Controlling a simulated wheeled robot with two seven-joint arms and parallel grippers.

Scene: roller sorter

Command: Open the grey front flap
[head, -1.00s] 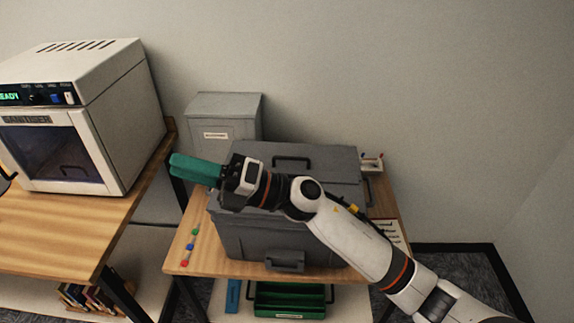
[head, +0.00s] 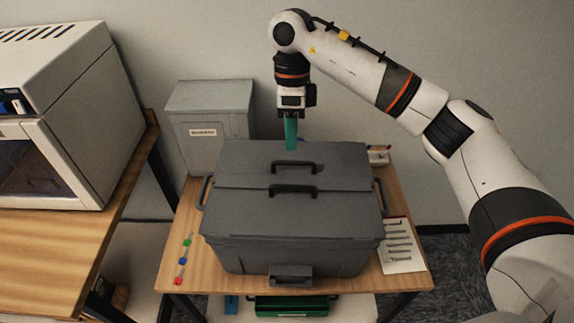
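The grey box (head: 290,255) stands on the small wooden table, with its top closed by two grey panels. The grey front flap (head: 235,212) lies flat and closed, with a dark handle (head: 293,189) near its back edge. The rear panel (head: 240,160) is also flat and has its own dark handle. My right gripper (head: 291,142) points straight down above the rear edge of the box, apart from the front flap's handle. Its teal fingers show as one narrow strip, so their opening cannot be told. My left gripper is out of view.
A grey bin (head: 210,125) stands behind left. A white sanitizer (head: 75,140) sits on the left table (head: 60,235). Small coloured pieces (head: 183,260) lie left of the box, a printed sheet (head: 400,246) right. A green tray (head: 290,306) is below the table.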

